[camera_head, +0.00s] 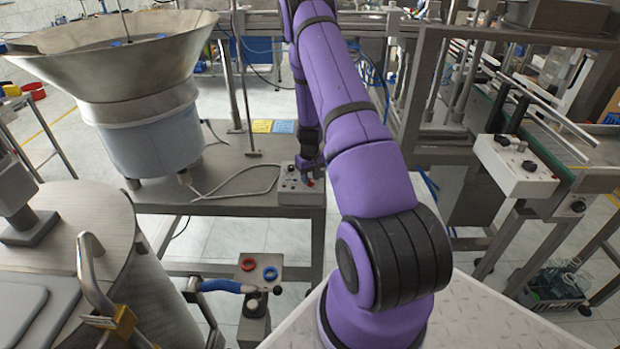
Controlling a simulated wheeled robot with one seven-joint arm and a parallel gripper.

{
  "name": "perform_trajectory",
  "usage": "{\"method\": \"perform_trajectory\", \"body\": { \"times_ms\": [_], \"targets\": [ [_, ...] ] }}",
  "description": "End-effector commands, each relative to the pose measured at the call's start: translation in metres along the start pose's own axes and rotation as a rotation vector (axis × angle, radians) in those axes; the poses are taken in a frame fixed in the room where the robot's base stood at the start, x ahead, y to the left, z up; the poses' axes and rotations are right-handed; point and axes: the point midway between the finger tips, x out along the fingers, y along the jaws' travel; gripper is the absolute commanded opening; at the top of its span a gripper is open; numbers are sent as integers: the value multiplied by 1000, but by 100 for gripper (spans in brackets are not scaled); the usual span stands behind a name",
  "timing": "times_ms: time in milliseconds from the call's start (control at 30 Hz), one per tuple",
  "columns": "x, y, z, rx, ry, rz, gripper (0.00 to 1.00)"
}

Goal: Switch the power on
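A small grey control box (299,194) with several knobs or switches on top sits at the front right corner of the metal feeder table. A small red part shows on its right side. My gripper (309,177) points down right over this box, close to or touching its top. The fingers are dark and very small here, so I cannot tell whether they are open or shut or what they touch. The gripper partly covers the box's back edge. Which of the controls is the power switch is too small to tell.
A large bowl feeder (150,130) stands left on the table (225,180), its cable running towards the box. A thin upright rod (243,90) stands behind. Another control box (515,165) is mounted on the conveyor at right. A blue-handled lever (225,286) is in front.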

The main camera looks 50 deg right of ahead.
Motion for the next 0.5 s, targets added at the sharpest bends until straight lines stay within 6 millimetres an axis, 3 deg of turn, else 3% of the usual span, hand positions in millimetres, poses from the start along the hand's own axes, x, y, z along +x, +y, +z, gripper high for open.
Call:
{"method": "perform_trajectory", "body": {
  "times_ms": [367,500],
  "targets": [
    [6,0,0,1,1,0,36],
    [6,0,0,1,1,0,6]
  ]
}}
